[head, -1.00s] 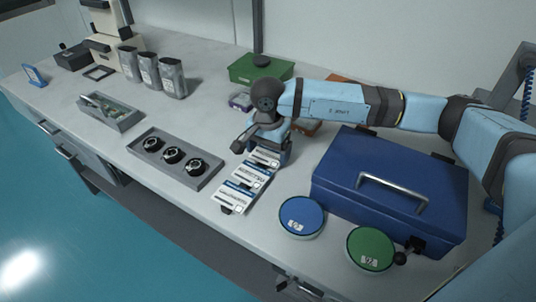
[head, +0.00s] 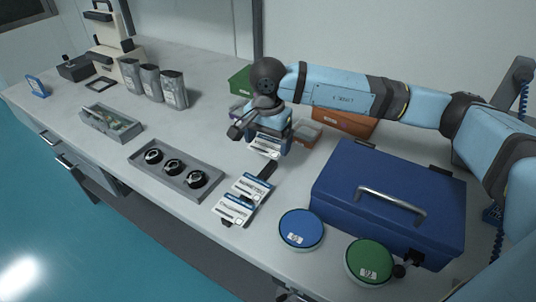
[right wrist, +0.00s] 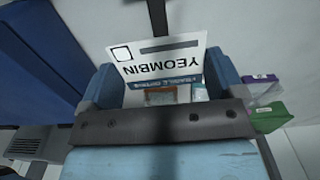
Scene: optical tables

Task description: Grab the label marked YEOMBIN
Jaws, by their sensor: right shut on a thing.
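The white label marked YEOMBIN (right wrist: 160,60) is between the jaws of my right gripper (right wrist: 163,82), its name upside down in the right wrist view. In the head view, my right gripper (head: 270,136) is shut on this label (head: 264,149) and holds it above the table, behind the label row. Two other white labels with blue bands, a nearer one (head: 233,209) and a farther one (head: 250,188), remain in the row; their names are too small to read surely. A bare black holder (head: 267,170) shows behind them. My left gripper is out of view.
A blue case (head: 390,190) stands right of the labels, with blue (head: 301,229) and green (head: 369,262) round discs in front. A grey tray (head: 210,193) with three black round parts lies left. An orange box (head: 345,122) stands behind the case.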

